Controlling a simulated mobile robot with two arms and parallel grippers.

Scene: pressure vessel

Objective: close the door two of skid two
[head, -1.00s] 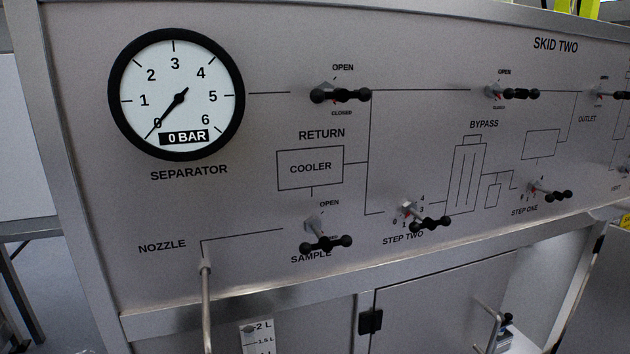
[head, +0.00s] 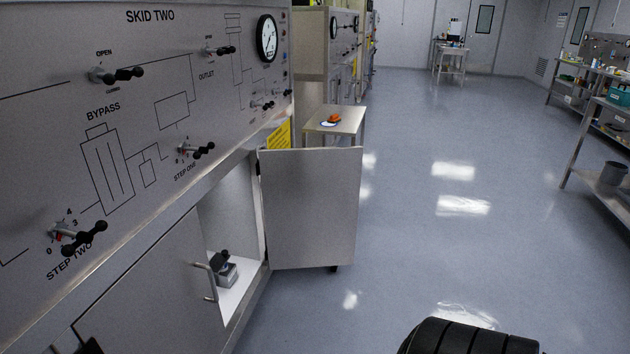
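Skid two (head: 150,60) is a grey panel cabinet on the left, with "SKID TWO" printed at the top. Its right lower door (head: 311,208) is a plain grey panel that stands swung open, out over the floor, hinged at the cabinet's right end. The left lower door (head: 150,290) has a bar handle (head: 205,281) and looks shut. Between the two doors the cabinet opening shows a white shelf with a small grey and black device (head: 223,268). Which door bears the number two cannot be read. Neither of my grippers shows.
A black ribbed rounded part, likely mine, shows at the bottom right (head: 468,338). A small table (head: 336,122) with an orange item stands behind the open door. The blue-grey floor (head: 430,240) right of the door is clear. Workbenches (head: 600,150) stand at the far right.

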